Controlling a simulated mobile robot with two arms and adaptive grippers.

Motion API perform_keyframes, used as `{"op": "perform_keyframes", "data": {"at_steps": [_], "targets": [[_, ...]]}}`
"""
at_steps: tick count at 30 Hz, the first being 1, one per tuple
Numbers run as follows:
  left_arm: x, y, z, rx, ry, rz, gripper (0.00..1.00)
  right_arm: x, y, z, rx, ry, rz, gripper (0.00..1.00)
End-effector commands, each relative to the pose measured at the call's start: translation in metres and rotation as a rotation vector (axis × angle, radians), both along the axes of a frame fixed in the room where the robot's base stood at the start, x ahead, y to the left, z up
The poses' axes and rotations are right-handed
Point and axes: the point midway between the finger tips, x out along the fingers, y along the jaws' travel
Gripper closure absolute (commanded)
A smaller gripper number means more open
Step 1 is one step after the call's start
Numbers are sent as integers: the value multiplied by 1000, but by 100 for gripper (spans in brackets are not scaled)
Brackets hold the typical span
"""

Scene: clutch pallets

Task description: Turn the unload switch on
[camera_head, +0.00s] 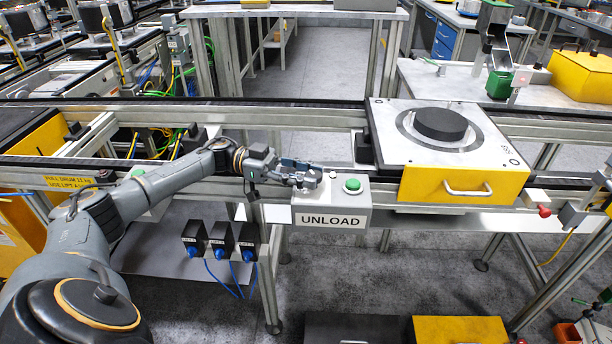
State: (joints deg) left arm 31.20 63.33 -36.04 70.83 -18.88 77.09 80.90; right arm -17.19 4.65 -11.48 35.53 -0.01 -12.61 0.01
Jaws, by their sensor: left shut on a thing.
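The unload box (332,218) is a light grey control box with a label reading UNLOAD, fixed at the front of the conveyor frame. A round green button (352,185) is on the right of its top face. My left arm reaches in from the left, and my left gripper (308,182) is at the left part of the box's top. Its fingers are shut on the unload switch, which they mostly cover, so I cannot tell which way the switch is turned. My right gripper cannot be made out in this view.
Right of the box is a yellow-fronted pallet (465,187) with a handle and a dark round disc (440,124) on top. A red knob (544,211) sits further right. Several black boxes with blue connectors (221,243) hang below my left arm. The floor in front is partly clear.

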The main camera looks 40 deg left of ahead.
Motion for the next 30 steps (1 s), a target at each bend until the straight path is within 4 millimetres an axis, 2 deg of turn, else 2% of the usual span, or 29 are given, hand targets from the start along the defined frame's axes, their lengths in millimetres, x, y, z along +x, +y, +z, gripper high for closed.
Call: {"op": "perform_keyframes", "data": {"at_steps": [4,5,7,16,20,23,30], "targets": [[0,0,1,-1,-2,0,97,0,0,0,0,0,0,100],[0,0,1,-1,-2,1,60,0,0,0,0,0,0,100],[0,0,1,-1,-2,1,45,0,0,0,0,0,0,100],[0,0,0,-1,-1,1,44,0,-1,0,-1,1,0,100],[-2,8,0,0,-1,2,44,0,-1,0,-1,0,0,100],[-5,22,0,1,0,3,44,0,0,0,0,0,0,100],[-19,74,0,0,-1,5,44,0,1,0,1,0,-1,100]]}}
